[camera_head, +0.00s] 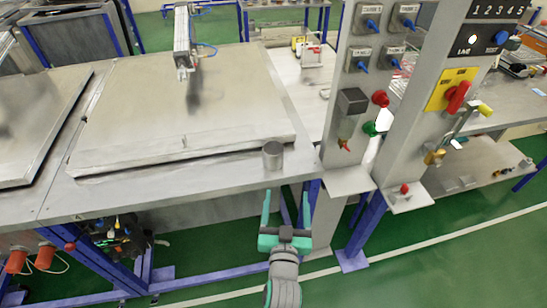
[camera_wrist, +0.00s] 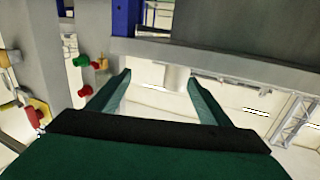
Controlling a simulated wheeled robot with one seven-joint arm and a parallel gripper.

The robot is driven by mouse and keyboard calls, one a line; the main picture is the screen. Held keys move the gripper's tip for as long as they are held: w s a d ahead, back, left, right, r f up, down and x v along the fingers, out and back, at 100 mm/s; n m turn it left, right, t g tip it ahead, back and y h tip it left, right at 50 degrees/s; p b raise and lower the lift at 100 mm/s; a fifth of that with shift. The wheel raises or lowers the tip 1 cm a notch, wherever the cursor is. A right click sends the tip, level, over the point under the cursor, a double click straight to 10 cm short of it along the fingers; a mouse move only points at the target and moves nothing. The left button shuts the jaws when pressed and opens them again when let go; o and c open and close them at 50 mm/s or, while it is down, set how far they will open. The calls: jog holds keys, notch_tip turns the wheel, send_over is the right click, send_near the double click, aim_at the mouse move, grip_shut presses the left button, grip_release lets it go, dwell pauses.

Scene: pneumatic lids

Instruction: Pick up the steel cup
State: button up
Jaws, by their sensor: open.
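The steel cup (camera_head: 272,156) is a small grey cylinder standing upright at the front right corner of the metal bench, beside the large lid plate. My gripper (camera_head: 288,200) is open and empty, just in front of the bench edge and a short way from the cup. In the wrist view a pale cylinder that looks like the cup (camera_wrist: 177,78) shows beyond my open fingers (camera_wrist: 158,82), closer to the right finger. The fingers do not touch it.
The metal lid (camera_head: 150,110) lies left of the cup. To the right stand grey control posts (camera_head: 345,150) with a red knob (camera_head: 380,98), valves and a yellow-backed red switch (camera_head: 457,95). Blue bench legs (camera_head: 370,225) stand below. Green floor in front is open.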

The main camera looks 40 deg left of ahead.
jog(key=n+y, duration=0.1)
send_near(274, 159)
jog(key=x, duration=0.2)
jog(key=shift+g, duration=0.3)
jog(key=shift+x, duration=5.65)
jog(key=c, duration=1.1)
